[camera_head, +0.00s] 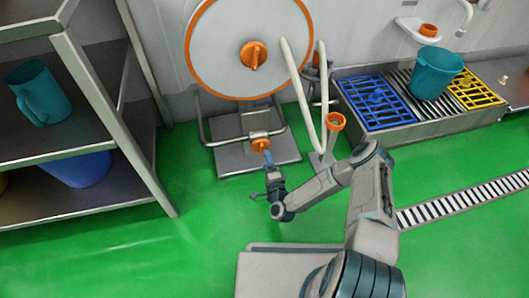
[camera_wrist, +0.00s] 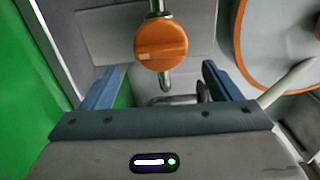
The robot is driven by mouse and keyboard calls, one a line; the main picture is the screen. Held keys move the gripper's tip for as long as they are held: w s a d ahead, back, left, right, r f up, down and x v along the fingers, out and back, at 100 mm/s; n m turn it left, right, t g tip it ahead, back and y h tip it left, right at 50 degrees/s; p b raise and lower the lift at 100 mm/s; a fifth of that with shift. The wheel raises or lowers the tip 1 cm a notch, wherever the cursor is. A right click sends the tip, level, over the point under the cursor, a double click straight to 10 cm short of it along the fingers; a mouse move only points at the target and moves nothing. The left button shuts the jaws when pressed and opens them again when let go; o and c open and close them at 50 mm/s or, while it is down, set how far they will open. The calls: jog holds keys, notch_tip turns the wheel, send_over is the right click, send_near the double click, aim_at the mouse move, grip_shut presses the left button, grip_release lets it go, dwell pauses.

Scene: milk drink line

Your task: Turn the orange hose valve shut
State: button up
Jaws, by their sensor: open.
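The orange hose valve (camera_head: 260,145) is a round knob on a metal pipe below the big hose reel (camera_head: 222,60). In the wrist view the orange valve (camera_wrist: 161,45) lies ahead, between and beyond the two blue fingers, with a pale mark on its face. My gripper (camera_head: 267,160) is just in front of the valve in the head view. In the wrist view my gripper (camera_wrist: 158,85) is open, with nothing between its fingers. I cannot tell whether a finger touches the valve.
The reel's orange rim (camera_wrist: 250,70) and a pale hose (camera_wrist: 288,82) are close on the right in the wrist view. A metal shelf (camera_head: 105,110) stands left. A grated trough (camera_head: 420,128) with a teal bucket (camera_head: 436,72) stands right. Green floor (camera_head: 130,250) is clear in front.

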jog(key=p+v, duration=0.2)
jog(key=v, duration=0.6)
jog(key=shift+s, duration=0.15)
jog(key=shift+r, duration=0.1)
jog(key=w+d+r+n+g+y+p, duration=0.15)
jog(key=w+r+n+g+p, duration=0.35)
jog(key=r, duration=0.5)
jog(key=w+d+r+n+g+p, duration=0.2)
jog(key=w+r+n+p, duration=0.2)
jog(key=r+n+p, duration=0.45)
jog(key=s+d+r+g+h+p, duration=0.1)
jog(key=s+d+r+h+p, duration=0.2)
jog(key=r, duration=0.9)
jog(key=d+r+n+g+h+p, duration=0.1)
jog(key=d+r+g+p, duration=0.3)
jog(key=r, duration=0.8)
jog(key=s+d+r+t+h+p, duration=0.15)
jog(key=r+p, duration=0.35)
jog(key=r, duration=0.7)
jog(key=s+d+r+g+h+p, duration=0.1)
jog(key=s+r+g+p, duration=0.3)
jog(key=s+r+p, duration=0.8)
jog(key=s+r, duration=1.1)
jog(key=r, duration=0.5)
jog(key=shift+s+d+r, duration=0.25)
jog(key=shift+s+d, duration=0.05)
jog(key=shift+s, duration=0.1)
